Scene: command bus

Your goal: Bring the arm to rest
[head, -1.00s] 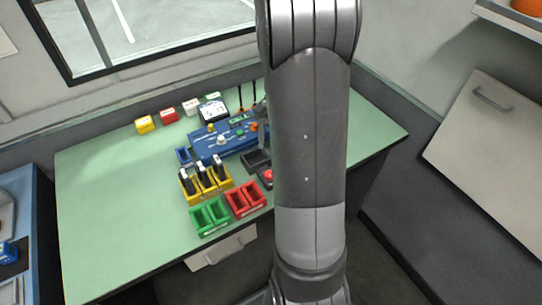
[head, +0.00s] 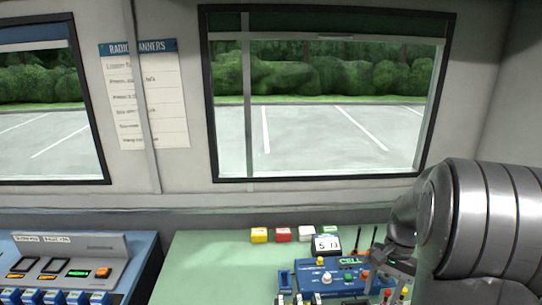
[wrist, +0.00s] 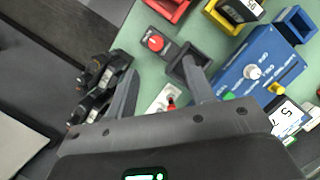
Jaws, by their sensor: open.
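My arm (head: 485,225) shows at the right edge of the head view, bent over the right part of the green table. My gripper (wrist: 160,68) is in the wrist view, with its two fingers apart and nothing between them. It is over the green table, by the blue console (wrist: 245,75) and a dark open tray (wrist: 184,66). In the head view I cannot make out the fingertips.
The green table (head: 205,265) carries the blue console (head: 345,278) and yellow, red and white blocks along the back. A red-knobbed box (wrist: 156,42), red bin (wrist: 168,8) and black objects (wrist: 98,88) lie near my gripper.

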